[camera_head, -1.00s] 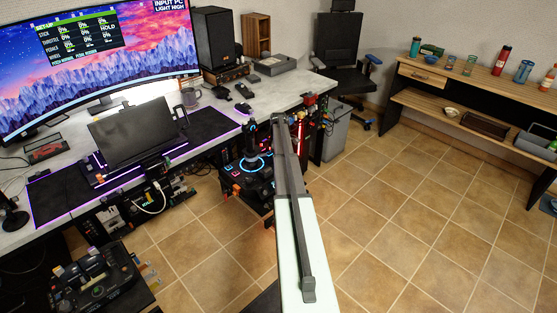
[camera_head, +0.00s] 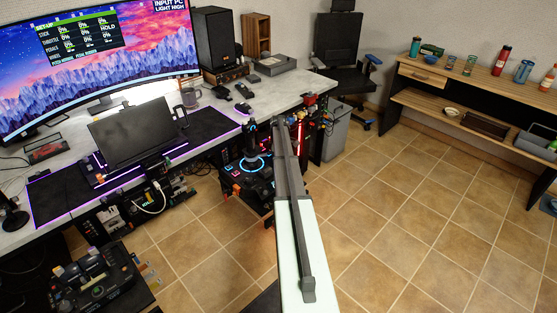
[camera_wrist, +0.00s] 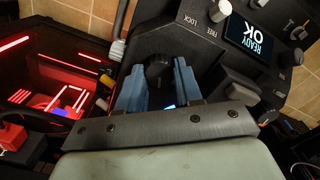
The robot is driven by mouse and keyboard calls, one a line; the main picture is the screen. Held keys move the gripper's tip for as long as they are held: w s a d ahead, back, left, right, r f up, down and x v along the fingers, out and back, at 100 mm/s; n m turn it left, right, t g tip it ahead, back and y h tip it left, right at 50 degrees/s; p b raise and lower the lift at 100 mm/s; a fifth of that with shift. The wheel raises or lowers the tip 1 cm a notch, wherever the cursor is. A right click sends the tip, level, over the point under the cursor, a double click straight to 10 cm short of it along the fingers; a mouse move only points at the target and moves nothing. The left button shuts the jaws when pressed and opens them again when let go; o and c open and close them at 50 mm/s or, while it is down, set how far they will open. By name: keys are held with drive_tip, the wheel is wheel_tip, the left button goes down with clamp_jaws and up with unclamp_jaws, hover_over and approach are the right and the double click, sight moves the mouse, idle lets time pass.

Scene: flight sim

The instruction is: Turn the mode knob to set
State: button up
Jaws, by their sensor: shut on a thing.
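A dark round knob (camera_wrist: 158,68) sits on a black panel in the wrist view; I take it for the mode knob, though no label of its own is readable. My gripper (camera_wrist: 158,82) has one blue finger on each side of the knob and is shut on it. The fingers hide the knob's sides, and its pointer mark cannot be made out. In the head view my arm hides the gripper and the knob.
Beside the knob are a small display (camera_wrist: 250,38) reading "READY OK" and a light knob (camera_wrist: 218,10) marked FREE and LOCK. Red-lit equipment (camera_wrist: 50,75) is at left. The head view shows a flight stick (camera_head: 251,150), a monitor (camera_head: 95,55) and open tiled floor.

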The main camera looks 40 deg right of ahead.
drive_tip(key=shift+c, duration=0.9)
drive_tip(key=m, duration=0.7)
drive_tip(key=shift+m, duration=0.3)
drive_tip(key=m, duration=0.4)
drive_tip(key=shift+m, duration=2.1)
